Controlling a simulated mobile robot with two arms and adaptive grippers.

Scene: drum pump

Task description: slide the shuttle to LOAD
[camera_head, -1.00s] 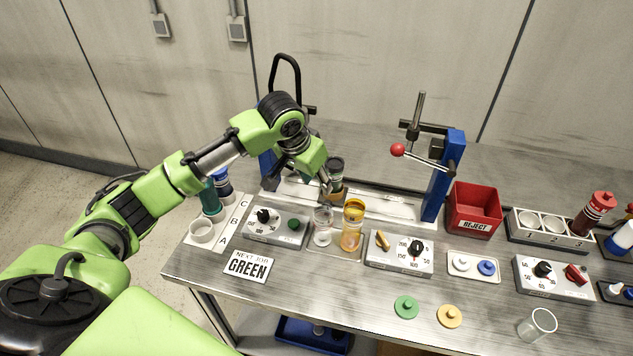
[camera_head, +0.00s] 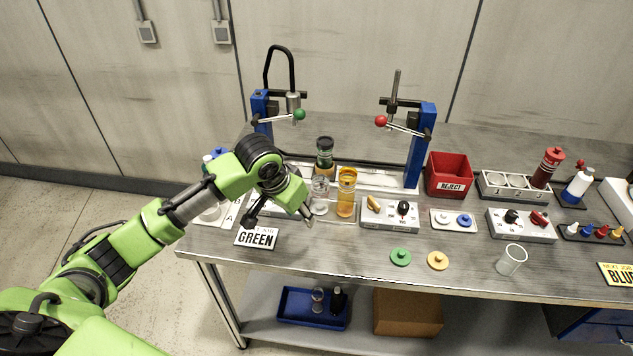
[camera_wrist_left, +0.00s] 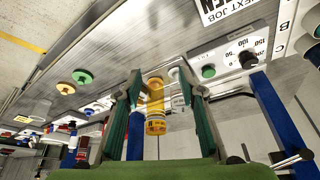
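A pale track (camera_head: 378,178) runs between two blue press posts, the left one (camera_head: 262,112) with a green-knobbed lever and the right one (camera_head: 424,140) with a red-knobbed lever. A dark jar with a green band (camera_head: 325,150) stands over the track between the posts; the shuttle under it is mostly hidden, and I cannot read a LOAD mark. My left gripper (camera_head: 281,219) is in front of the track, left of a clear cup (camera_head: 319,197), with its fingers apart and empty. In the left wrist view the open fingers (camera_wrist_left: 160,88) frame an amber cylinder beyond them. My right gripper is not in view.
The amber cylinder (camera_head: 346,195) stands beside the clear cup. A dial box (camera_head: 388,214) is right of it. A GREEN sign (camera_head: 256,238) lies below my gripper. A red reject bin (camera_head: 448,175) is behind to the right.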

